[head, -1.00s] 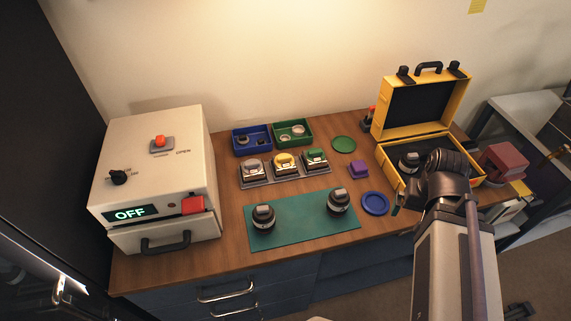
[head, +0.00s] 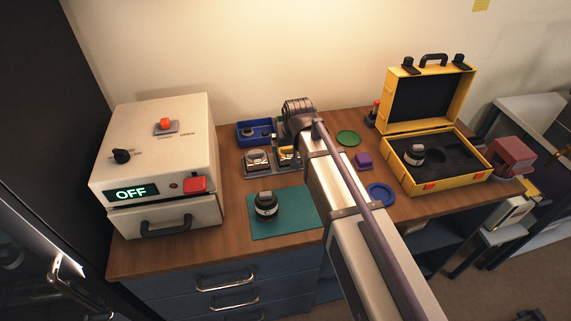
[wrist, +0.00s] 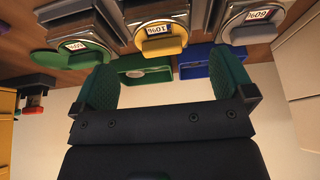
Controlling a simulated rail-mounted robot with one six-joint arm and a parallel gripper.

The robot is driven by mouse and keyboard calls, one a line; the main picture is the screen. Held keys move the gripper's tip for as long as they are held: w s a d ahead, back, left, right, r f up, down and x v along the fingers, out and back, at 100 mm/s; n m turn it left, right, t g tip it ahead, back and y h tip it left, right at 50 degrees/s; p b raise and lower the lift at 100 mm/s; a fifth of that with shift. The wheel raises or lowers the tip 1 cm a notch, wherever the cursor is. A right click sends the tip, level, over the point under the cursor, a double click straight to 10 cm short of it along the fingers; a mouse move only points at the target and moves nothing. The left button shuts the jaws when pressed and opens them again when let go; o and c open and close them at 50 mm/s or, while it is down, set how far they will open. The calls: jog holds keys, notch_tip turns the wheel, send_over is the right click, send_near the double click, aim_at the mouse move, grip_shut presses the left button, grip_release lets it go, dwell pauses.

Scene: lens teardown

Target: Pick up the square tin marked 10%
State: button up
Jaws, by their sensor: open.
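Three square tins stand in a row on a grey rack. In the wrist view, upside down, the middle tin with the yellow knob (wrist: 160,45) has a label that seems to read 10%. The grey-knobbed tin (wrist: 255,30) reads 60%. The green-knobbed tin (wrist: 72,58) has a label too small to read surely. My gripper (wrist: 165,78) is open and empty, its green pads on either side of the yellow knob's line, apart from it. In the head view my gripper (head: 297,125) is above the rack, hiding the green tin and part of the yellow tin (head: 285,160).
A blue tray (head: 243,143) and a mostly hidden green tray stand behind the tins. A teal mat (head: 290,222) with a dark lens (head: 265,205) lies in front.

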aim_at(289, 150)
jog(key=shift+x, duration=0.85)
jog(key=shift+r, duration=0.1)
jog(key=b+x, duration=0.5)
jog(key=shift+f, duration=0.2)
jog(key=shift+s+r, duration=0.1)
jog(key=shift+r, duration=0.15)
jog(key=c, duration=0.9)
